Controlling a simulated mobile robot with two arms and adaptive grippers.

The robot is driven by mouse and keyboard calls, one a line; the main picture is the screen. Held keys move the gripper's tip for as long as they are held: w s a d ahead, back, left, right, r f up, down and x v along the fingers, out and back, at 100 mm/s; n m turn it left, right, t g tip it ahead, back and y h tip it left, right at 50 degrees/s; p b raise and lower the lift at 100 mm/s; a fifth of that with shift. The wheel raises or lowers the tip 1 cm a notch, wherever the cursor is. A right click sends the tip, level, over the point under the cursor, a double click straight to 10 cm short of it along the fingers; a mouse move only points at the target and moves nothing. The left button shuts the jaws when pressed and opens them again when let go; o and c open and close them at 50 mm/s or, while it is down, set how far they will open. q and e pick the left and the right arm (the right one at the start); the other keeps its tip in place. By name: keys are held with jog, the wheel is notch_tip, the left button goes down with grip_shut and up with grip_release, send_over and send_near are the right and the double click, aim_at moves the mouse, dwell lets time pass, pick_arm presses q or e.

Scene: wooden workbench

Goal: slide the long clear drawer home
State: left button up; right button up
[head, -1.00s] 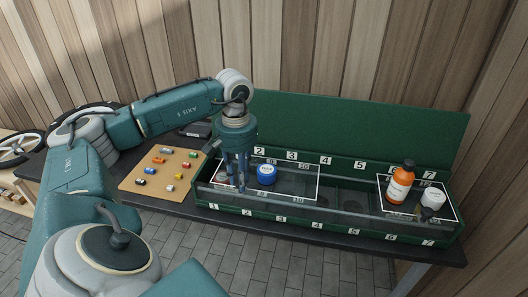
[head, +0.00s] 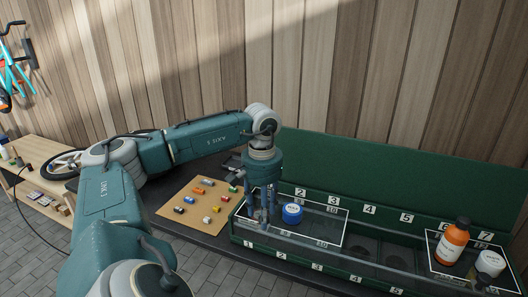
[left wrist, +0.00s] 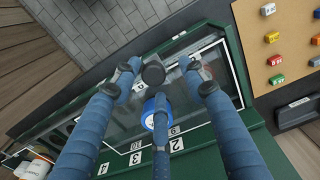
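The long clear drawer (head: 365,260) lies along the green numbered case (head: 338,268) on the bench. A blue jar with a white label (head: 292,213) stands toward its left end; it also shows in the left wrist view (left wrist: 149,117). An orange bottle (head: 454,243) and a white-lidded jar (head: 490,263) stand at the right end. My left gripper (head: 261,219) points down at the drawer's left end, just left of the blue jar. My right gripper is not in view.
A tan board (head: 199,208) with several small coloured blocks lies left of the case. The case's green back panel (head: 400,180) rises behind the drawer. A wooden side table (head: 40,185) stands at the far left. Grey paved floor shows in front.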

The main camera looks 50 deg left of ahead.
pick_arm(q)
jog(key=shift+f, duration=0.1)
jog(key=shift+d, duration=0.1)
jog(key=shift+r, duration=0.4)
notch_tip(320, 180, up, 11)
jog(key=shift+r, duration=0.1)
dwell(0.8)
